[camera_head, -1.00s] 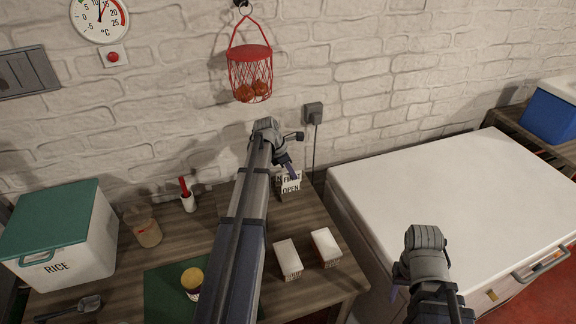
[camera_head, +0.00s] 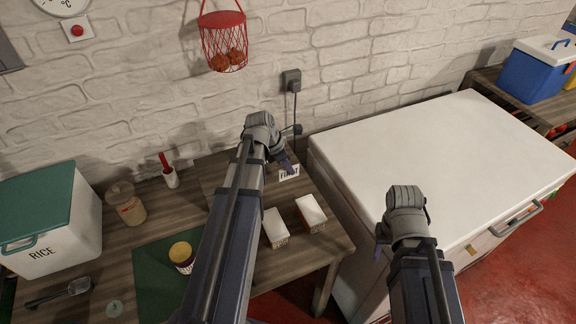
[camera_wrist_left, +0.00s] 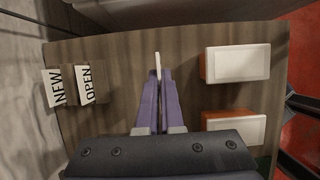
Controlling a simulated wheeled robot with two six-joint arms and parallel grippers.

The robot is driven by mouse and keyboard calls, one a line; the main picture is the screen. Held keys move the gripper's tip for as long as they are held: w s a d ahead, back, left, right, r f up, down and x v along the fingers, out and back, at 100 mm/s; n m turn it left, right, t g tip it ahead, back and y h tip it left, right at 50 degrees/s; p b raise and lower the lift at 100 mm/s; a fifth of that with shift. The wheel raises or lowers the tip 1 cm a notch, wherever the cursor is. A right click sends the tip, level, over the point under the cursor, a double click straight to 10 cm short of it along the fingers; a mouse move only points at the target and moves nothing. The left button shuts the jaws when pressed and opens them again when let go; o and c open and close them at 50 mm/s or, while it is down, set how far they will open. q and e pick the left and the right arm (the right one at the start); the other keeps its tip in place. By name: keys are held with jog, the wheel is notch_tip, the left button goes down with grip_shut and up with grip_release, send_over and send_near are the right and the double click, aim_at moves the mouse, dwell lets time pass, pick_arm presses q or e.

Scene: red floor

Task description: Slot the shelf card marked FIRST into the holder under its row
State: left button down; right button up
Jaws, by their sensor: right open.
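The white card marked FIRST (camera_head: 289,173) is at the tips of my left gripper (camera_head: 288,164), over the wooden table. In the left wrist view my left gripper's purple fingers (camera_wrist_left: 158,105) are closed on this thin card (camera_wrist_left: 157,62), seen edge-on. Cards marked NEW (camera_wrist_left: 55,88) and OPEN (camera_wrist_left: 91,83) stand to the left in that view, by the table's wall side; the head view hides them behind my left arm. My right gripper (camera_head: 381,242) is open and empty, in front of the white chest. I cannot make out which holder belongs to FIRST.
Two white-topped boxes (camera_head: 310,212) (camera_head: 275,228) stand near the table's front right. A jar (camera_head: 127,205), a RICE bin (camera_head: 50,222), a scoop (camera_head: 62,292) and a yellow-topped tub (camera_head: 182,256) are to the left. A red basket (camera_head: 224,42) hangs on the wall.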

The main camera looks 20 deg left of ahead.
pick_arm(q)
jog(key=shift+r+p, duration=2.5)
jog(key=shift+r, duration=0.05)
